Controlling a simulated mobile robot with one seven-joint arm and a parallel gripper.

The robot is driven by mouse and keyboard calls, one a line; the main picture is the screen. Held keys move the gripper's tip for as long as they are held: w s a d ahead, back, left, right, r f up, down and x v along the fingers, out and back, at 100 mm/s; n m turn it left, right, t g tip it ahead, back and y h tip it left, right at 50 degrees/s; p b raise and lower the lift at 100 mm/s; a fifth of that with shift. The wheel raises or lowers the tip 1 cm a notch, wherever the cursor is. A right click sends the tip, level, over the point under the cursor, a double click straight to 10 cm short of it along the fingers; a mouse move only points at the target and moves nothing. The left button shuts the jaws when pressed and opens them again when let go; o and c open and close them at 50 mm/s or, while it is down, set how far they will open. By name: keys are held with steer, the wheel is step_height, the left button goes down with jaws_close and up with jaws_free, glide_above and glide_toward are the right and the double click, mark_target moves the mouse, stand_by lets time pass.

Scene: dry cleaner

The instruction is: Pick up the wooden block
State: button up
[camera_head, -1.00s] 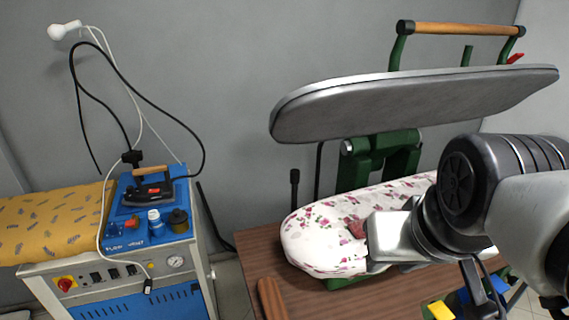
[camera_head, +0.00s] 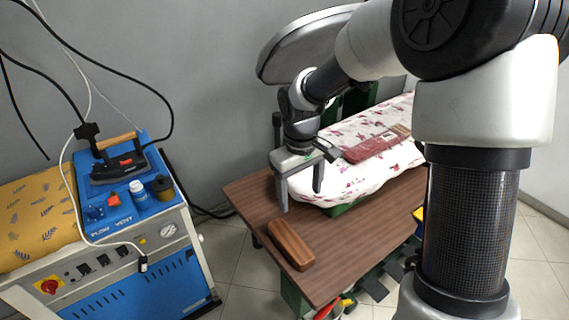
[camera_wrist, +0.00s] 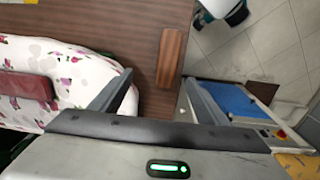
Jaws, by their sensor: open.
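The wooden block (camera_head: 291,244) is a reddish-brown bar lying flat on the front left part of the brown wooden table (camera_head: 360,250). In the wrist view the block (camera_wrist: 170,57) lies ahead of the two fingers, near the table's edge. My gripper (camera_head: 301,200) is open and empty, pointing down above the table behind the block and beside the rounded end of the ironing board. In the wrist view its fingers (camera_wrist: 157,97) are spread apart, with the block beyond them and not touched.
A floral ironing board (camera_head: 350,165) with a red folded item (camera_head: 375,145) on it is at the back of the table. A blue steam station (camera_head: 130,200) with an iron (camera_head: 118,167) stands at the left. The table around the block is bare.

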glide_above(290, 239)
step_height(290, 239, down, 5)
steer(key=shift+n, duration=0.3)
steer(key=f, duration=1)
steer(key=shift+d+f, duration=0.2)
steer(key=shift+f, duration=0.05)
steer(key=shift+s+a+f, duration=0.1)
steer(key=shift+f, duration=1.35)
steer(key=shift+a+f, duration=0.1)
steer(key=shift+f, duration=1.35)
steer(key=c, duration=1.4)
step_height(290, 239, up, 10)
steer(key=shift+r, duration=0.1)
steer(key=o, duration=0.7)
steer(key=shift+c, duration=1.6)
